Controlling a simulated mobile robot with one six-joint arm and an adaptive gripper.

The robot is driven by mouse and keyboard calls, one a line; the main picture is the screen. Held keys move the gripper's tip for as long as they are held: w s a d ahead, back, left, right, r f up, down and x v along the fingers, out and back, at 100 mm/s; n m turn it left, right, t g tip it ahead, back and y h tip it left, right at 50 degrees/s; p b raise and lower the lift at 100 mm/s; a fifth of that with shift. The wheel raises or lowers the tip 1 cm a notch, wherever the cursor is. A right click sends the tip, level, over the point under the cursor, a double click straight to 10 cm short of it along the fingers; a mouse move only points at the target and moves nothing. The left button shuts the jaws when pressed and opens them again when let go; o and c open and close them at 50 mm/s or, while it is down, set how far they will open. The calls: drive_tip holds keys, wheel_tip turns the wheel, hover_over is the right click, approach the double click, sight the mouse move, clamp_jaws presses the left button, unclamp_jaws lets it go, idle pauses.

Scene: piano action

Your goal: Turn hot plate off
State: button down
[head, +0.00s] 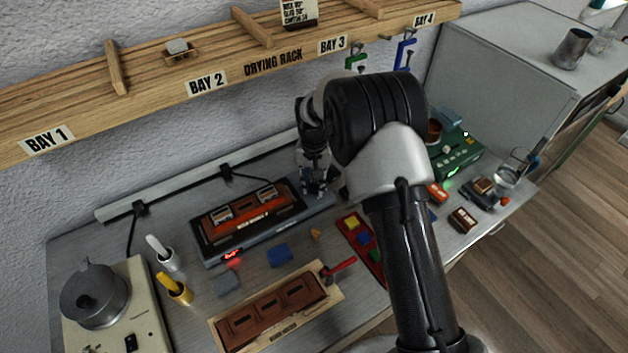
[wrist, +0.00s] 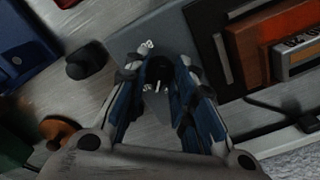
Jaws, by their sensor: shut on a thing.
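A low grey unit (head: 208,257) with a black top and a lit red display (head: 231,254) stands against the back of the bench; it looks like the hot plate. Orange-red wooden blocks lie on its top. My gripper (head: 318,190) points down at the unit's right end. In the wrist view, the fingers (wrist: 160,85) are closed around a black knob (wrist: 158,72) on a grey panel. Small white marks show by the knob, but I cannot read its setting. In the head view my gripper and arm hide the knob.
A cream appliance with a metal pot (head: 95,296) stands at the front left. A wooden tray (head: 333,293), a red-handled tool (head: 340,267) and a blue block (head: 279,255) lie in front. The wooden drying rack (head: 235,60) overhangs behind. A green device (head: 457,153) stands right.

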sight(314, 185)
drive_tip(key=n, duration=0.4)
drive_tip(key=shift+n+p, duration=0.4)
drive_tip(key=shift+n, duration=1.5)
drive_tip(key=c, duration=1.3)
unclamp_jaws()
wheel_tip(314, 185, up, 12)
